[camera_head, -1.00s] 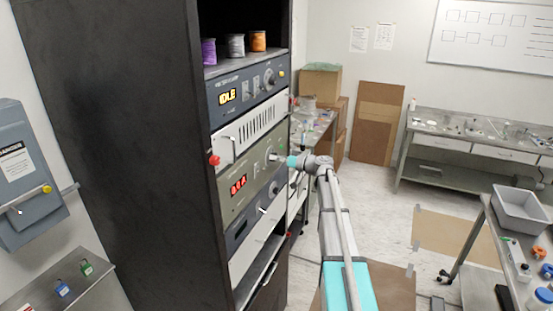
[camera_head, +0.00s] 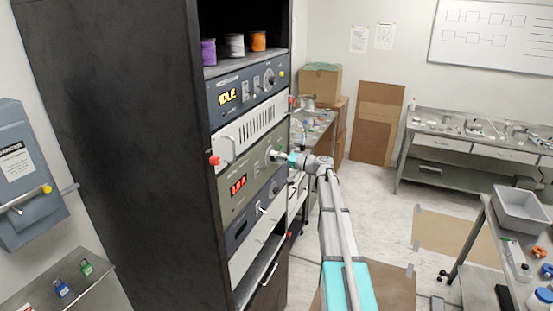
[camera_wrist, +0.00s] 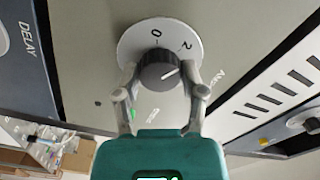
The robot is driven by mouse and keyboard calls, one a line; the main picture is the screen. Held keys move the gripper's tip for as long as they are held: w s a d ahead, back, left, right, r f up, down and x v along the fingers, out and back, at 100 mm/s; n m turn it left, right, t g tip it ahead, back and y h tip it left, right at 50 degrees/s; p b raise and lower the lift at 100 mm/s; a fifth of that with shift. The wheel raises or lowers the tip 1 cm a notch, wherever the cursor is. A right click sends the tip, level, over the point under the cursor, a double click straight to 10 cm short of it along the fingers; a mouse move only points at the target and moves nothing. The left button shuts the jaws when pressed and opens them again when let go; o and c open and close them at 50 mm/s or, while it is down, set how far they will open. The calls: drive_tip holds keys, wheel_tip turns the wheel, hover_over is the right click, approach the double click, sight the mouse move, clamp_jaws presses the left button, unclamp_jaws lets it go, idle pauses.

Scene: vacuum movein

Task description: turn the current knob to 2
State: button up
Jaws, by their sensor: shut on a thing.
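The current knob is a dark round knob (camera_wrist: 158,70) on a white dial plate (camera_wrist: 130,40) in the wrist view. The plate shows a 0 and, to its right, a 2. A white line on the knob's face points to the right in the picture, not at the 0. AMPS is printed beside the dial. My gripper (camera_wrist: 160,80) is shut on the knob, one finger on each side. In the head view my gripper (camera_head: 285,158) reaches the olive panel (camera_head: 232,210), which has a red display (camera_head: 238,187); the knob is mostly hidden there.
A dark panel with an IDLE display (camera_head: 228,96) and knobs is above, with a white vented panel (camera_head: 250,125) between. A red button (camera_head: 214,160) sits at the left edge. A dark panel with a switch (camera_head: 263,210) is below. Floor right of the rack is open.

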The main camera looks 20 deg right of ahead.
idle(0.3)
drive_tip(key=o, duration=1.1)
drive_tip(key=shift+w, duration=0.1)
drive_tip(key=shift+o, duration=0.2)
drive_tip(key=shift+s, duration=0.2)
drive_tip(key=v, duration=1.1)
drive_tip(key=shift+s+d, duration=0.2)
drive_tip(key=shift+d, duration=0.1)
